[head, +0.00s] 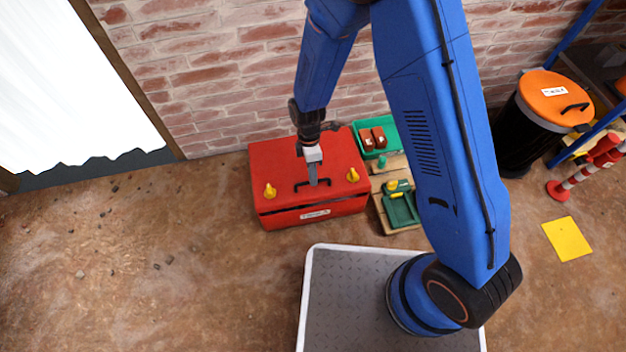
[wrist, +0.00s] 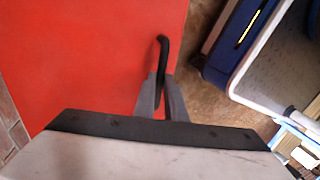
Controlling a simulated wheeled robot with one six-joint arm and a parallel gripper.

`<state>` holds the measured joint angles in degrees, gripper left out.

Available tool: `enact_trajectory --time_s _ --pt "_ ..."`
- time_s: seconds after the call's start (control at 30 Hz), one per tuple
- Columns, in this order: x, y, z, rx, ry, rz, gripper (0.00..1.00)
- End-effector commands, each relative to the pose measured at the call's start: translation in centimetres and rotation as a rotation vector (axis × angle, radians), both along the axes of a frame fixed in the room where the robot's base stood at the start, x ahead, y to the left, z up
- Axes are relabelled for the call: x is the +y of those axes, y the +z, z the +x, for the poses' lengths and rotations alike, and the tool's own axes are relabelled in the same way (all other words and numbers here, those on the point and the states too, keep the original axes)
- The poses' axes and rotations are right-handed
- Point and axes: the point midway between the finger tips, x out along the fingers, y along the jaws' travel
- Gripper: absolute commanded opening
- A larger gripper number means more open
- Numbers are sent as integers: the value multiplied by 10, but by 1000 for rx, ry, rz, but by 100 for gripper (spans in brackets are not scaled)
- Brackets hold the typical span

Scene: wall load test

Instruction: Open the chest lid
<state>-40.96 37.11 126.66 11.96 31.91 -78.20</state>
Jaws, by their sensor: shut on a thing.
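A red chest (head: 285,160) stands on the floor against the brick wall, its lid lying closed. A black bar handle (head: 325,182) is on the lid near its front edge, between two yellow latches (head: 270,191) and (head: 352,175). My gripper (head: 313,182) reaches down from above and is shut on the handle. In the wrist view the grey fingers (wrist: 163,90) sit on either side of the black handle (wrist: 163,48), over the red lid (wrist: 85,60).
Right of the chest, a green bin (head: 394,132) with brown blocks and a green tray (head: 402,211) sit on a wooden pallet (head: 383,211). A black barrel with an orange lid (head: 556,92) and a yellow sheet (head: 567,239) are farther right. The floor left of the chest is mostly clear.

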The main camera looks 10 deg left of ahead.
Motion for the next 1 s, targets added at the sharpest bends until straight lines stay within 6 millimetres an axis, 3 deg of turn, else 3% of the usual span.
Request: enact_trajectory --time_s 0.33,0.57,0.8,1.0 --pt "10 48 31 186 -1 -59 0" --pt "20 81 61 175 0 -55 0" --pt "36 117 113 170 0 -54 0" --pt "50 136 155 172 -1 -54 0"
